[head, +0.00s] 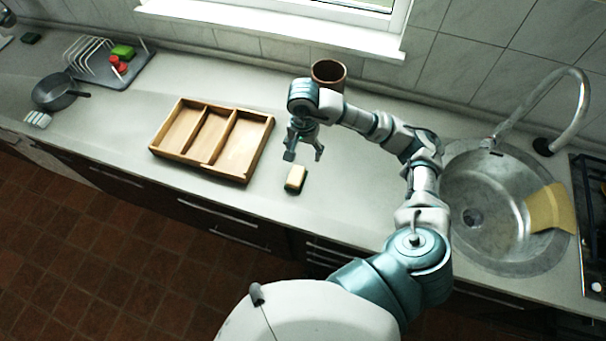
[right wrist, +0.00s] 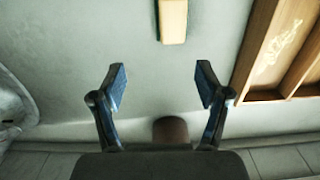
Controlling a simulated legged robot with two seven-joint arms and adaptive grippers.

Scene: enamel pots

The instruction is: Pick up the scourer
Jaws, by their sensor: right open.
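The scourer (head: 296,178), a small block with a pale yellow top and a dark green underside, lies on the grey counter near its front edge. In the right wrist view the scourer (right wrist: 173,20) shows at the top, cut by the frame edge. My right gripper (head: 304,153) is open and empty above the counter, a little behind the scourer and apart from it. In the right wrist view its two fingers (right wrist: 162,85) are spread, with bare counter between them. My left gripper is not in view.
A wooden divided tray (head: 212,163) stands left of the scourer. A brown pot (head: 328,75) stands behind my right arm. A sink (head: 475,217) with a yellow cloth (head: 551,208) is at the right. A rack (head: 90,57) and dark pan (head: 55,92) are far left. Counter around the scourer is clear.

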